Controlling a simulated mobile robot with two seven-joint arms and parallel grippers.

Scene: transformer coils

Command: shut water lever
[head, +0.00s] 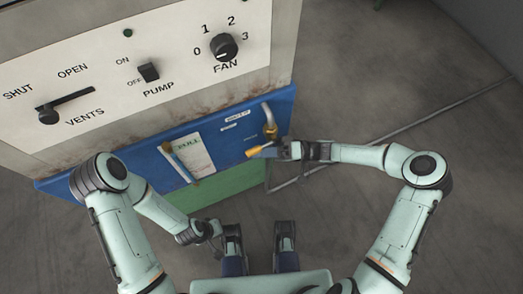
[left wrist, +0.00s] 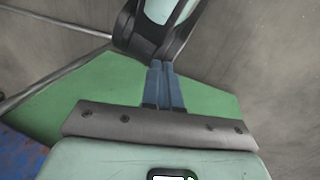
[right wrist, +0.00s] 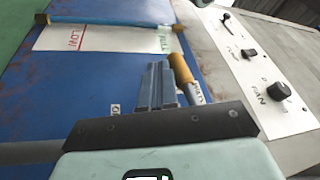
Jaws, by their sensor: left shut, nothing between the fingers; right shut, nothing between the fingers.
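The water lever (head: 260,149) has an orange-yellow handle on the blue lower panel, below a bent metal pipe (head: 268,113). It points down and to the left in the head view. In the right wrist view the orange handle (right wrist: 181,68) lies just right of the fingers. My right gripper (head: 279,150) is shut and empty beside the handle's right side; I cannot tell whether it touches. Its shut fingers show in the right wrist view (right wrist: 158,84). My left gripper (head: 217,238) is low in front of my body, shut and empty; its fingers show in the left wrist view (left wrist: 164,86).
A sight tube (head: 177,162) with a "FULL" label is left of the lever. Above is a white control panel with a vents lever (head: 66,104), pump switch (head: 148,71) and fan knob (head: 224,46). Open concrete floor (head: 390,95) lies right.

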